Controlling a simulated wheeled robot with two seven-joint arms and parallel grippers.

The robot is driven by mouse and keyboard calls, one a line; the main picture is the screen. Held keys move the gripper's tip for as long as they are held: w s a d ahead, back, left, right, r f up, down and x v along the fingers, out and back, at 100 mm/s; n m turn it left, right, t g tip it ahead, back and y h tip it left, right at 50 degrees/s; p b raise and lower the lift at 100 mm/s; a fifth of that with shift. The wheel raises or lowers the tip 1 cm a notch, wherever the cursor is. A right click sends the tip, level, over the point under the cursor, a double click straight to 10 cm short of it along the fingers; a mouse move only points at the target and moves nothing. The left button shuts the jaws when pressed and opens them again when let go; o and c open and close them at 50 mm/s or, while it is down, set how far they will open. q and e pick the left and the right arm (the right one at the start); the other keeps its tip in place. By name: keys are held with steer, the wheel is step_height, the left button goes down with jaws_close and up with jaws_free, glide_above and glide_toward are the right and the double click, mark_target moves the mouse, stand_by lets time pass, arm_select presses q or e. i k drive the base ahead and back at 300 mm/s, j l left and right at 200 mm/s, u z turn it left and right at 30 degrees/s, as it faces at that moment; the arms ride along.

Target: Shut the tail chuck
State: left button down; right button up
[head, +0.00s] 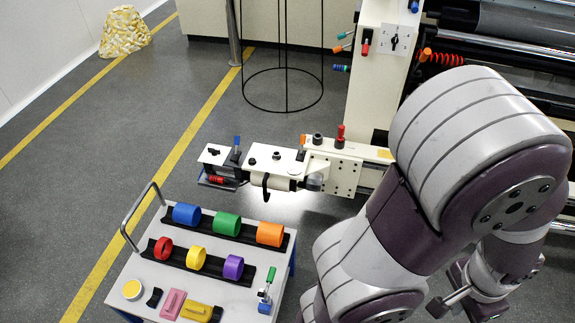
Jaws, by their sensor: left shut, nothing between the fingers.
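I take the tail chuck to be part of the cream unit (272,160) that juts left from the machine in the middle of the head view. It carries a black hook-shaped handle (266,184), a grey round end (314,182), and small red, orange and blue-topped knobs. I cannot tell whether the chuck is open or shut. My left gripper (452,297) is at the lower right, partly hidden by its own arm. It is shut and empty, well apart from the cream unit. My right gripper is not in view.
A cart (143,272) stands at lower left with coloured rings on black racks and small tools. The machine's rollers (515,25) are at upper right. A black wire frame (283,105) stands behind the cream unit. My arm covers much of the right side.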

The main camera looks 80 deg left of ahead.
mark_target(283, 170)
steer(key=i+j+u, duration=0.2)
steer(key=u, duration=0.2)
steer(key=i+u, duration=0.4)
steer(key=i+j+u, duration=0.1)
steer(key=i+u, duration=0.15)
steer(key=u, duration=0.15)
steer(key=i+l+u, duration=0.1)
steer(key=i+u, duration=0.2)
steer(key=u, duration=0.15)
steer(key=i+l+u, duration=0.2)
steer(key=u, duration=0.2)
steer(key=i+j+u, duration=0.15)
steer(key=i+u, duration=0.8)
steer(key=i+l+u, duration=0.15)
steer(key=i+u, duration=0.3)
